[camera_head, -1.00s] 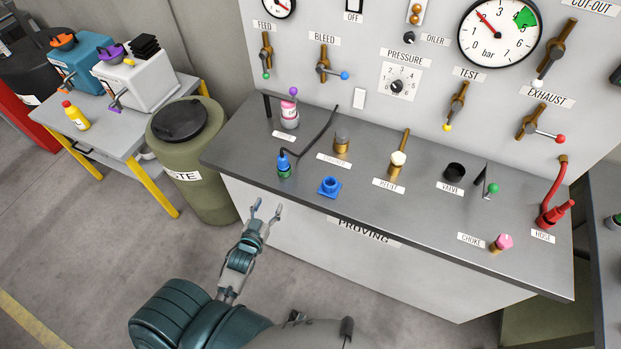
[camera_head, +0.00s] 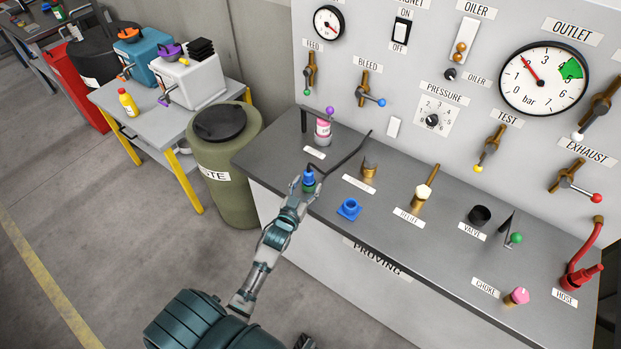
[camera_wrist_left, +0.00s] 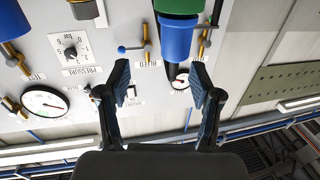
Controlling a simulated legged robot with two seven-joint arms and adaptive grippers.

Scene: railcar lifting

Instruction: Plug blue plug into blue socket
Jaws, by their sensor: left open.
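The blue plug (camera_head: 308,180) stands upright at the left front of the grey bench top, with a dark cable rising from it. It also shows in the left wrist view (camera_wrist_left: 176,38), with the green piece (camera_wrist_left: 180,6) at its base. The blue socket (camera_head: 349,209) sits on the bench right of the plug and nearer the front edge. My left gripper (camera_head: 303,187) is open at the plug. In the left wrist view its fingers (camera_wrist_left: 160,78) lie either side of the plug's line; I cannot tell whether they touch it. My right gripper is not in view.
A pink-labelled bottle (camera_head: 323,131) under a bracket stands behind the plug. Brass fittings (camera_head: 369,167) stand to the right. The gauge panel (camera_head: 460,150) rises behind the bench. A green waste bin (camera_head: 228,190) is at the left.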

